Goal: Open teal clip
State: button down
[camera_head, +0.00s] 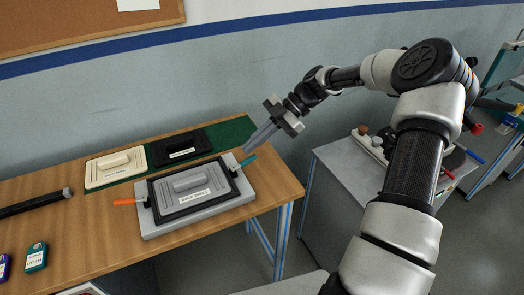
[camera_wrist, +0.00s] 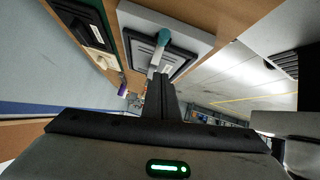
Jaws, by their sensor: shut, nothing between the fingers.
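The teal clip (camera_head: 249,160) is a short teal handle at the right end of a grey panel fixture (camera_head: 190,187) on the wooden table. The fixture has a dark-framed cover with a raised grip and a label. An orange clip (camera_head: 124,201) sticks out at its left end. My gripper (camera_head: 247,150) is shut and empty, with its fingertips just above and close to the teal clip; I cannot tell whether they touch. In the wrist view the teal clip (camera_wrist: 163,38) shows beyond the fingertips (camera_wrist: 160,76).
A cream cover (camera_head: 115,170) and a black cover (camera_head: 180,150) lie on a green mat (camera_head: 238,130) behind the fixture. A dark rod (camera_head: 32,203) and small teal (camera_head: 36,258) and purple (camera_head: 4,267) devices are at left. A grey bench (camera_head: 345,180) stands at right.

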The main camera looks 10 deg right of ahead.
jog(key=v, duration=0.9)
jog(key=shift+w+d+f+b, duration=0.2)
jog(key=shift+d+b, duration=0.1)
jog(key=shift+d, duration=0.25)
